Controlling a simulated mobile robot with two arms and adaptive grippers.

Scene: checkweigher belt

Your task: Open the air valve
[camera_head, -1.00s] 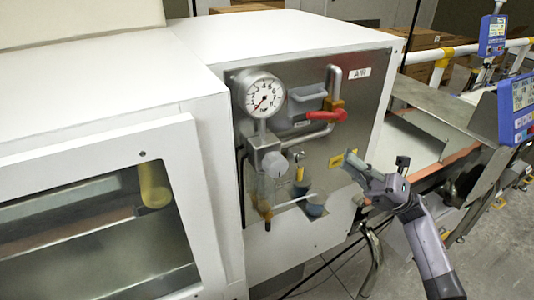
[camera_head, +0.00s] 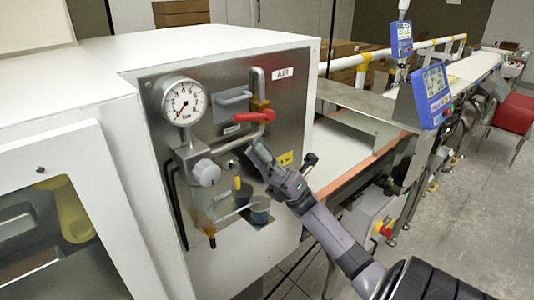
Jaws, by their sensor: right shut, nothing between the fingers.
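The air valve's red lever handle (camera_head: 255,117) sits on the metal air panel (camera_head: 223,87), to the right of the round pressure gauge (camera_head: 184,102). The lever lies roughly level, beside a brass valve body (camera_head: 260,104) on a grey pipe. An "AIR" label (camera_head: 283,73) is above right. The gauge needle points to the lower left. My right gripper (camera_head: 256,152) is just below the red lever, in front of the panel. It is shut and empty, and looks apart from the lever. My left gripper is not in view.
A regulator with a pale knob (camera_head: 206,172), a clear bowl and small cups (camera_head: 260,211) sit low on the panel, left of and below my right gripper. A conveyor (camera_head: 352,150) with blue displays (camera_head: 433,92) runs off to the right. Grey floor is at the right.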

